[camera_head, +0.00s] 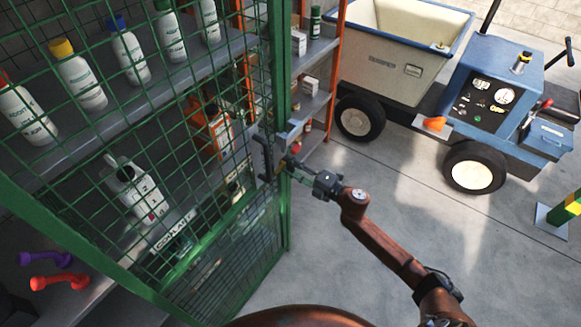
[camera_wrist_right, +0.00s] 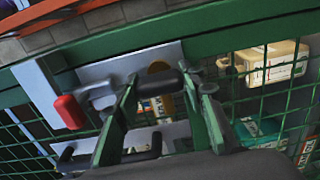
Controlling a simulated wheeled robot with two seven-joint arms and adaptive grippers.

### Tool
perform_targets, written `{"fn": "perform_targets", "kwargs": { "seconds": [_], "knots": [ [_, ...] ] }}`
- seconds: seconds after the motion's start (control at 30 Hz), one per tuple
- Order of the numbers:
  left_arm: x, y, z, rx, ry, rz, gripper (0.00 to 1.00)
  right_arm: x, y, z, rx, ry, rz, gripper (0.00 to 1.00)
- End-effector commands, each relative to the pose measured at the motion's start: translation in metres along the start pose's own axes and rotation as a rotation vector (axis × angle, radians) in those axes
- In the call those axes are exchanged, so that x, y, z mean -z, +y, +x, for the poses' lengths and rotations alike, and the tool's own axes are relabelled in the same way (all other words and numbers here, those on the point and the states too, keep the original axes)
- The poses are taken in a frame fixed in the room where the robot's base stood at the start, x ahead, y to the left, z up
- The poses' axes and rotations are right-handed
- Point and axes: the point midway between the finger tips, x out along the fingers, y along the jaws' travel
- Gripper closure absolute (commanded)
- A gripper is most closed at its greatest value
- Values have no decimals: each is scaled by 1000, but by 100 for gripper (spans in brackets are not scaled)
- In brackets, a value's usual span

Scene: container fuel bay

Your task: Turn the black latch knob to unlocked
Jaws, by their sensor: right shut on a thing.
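The green mesh cage door (camera_head: 285,75) stands at the left and centre of the head view. My right gripper (camera_head: 289,166) reaches the latch area on its edge. In the wrist view the fingers of my right gripper (camera_wrist_right: 168,88) are shut on the black latch knob (camera_wrist_right: 157,83), a short dark bar between the fingertips. A brass disc (camera_wrist_right: 159,67) shows just behind it on a grey plate (camera_wrist_right: 130,62). The fingers partly hide the knob, and its lock marking cannot be read. My left gripper is not in view.
A black door handle (camera_head: 266,156) sits beside the latch. A grey lever with a red tip (camera_wrist_right: 69,112) is left of the knob in the wrist view. Bottles (camera_head: 78,75) stand on shelves behind the mesh. A blue cart (camera_head: 490,90) is at the right; the floor between is clear.

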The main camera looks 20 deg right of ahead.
Motion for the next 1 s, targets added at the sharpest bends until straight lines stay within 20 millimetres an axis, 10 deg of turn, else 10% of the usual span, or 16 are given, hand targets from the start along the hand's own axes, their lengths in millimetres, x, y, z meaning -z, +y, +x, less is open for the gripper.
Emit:
{"fn": "perform_targets", "kwargs": {
  "seconds": [0.3, 0.33, 0.6, 1.0],
  "knots": [
    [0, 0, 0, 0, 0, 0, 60, 0, -2, 0, 3, 0, -4, 87],
    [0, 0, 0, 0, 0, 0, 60, 0, -2, 0, 3, 0, -4, 62],
    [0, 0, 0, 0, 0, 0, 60, 0, -1, 0, 2, 1, -3, 45],
    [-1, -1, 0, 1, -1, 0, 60, 0, -1, -11, 2, 0, -2, 45]
  ]
}}
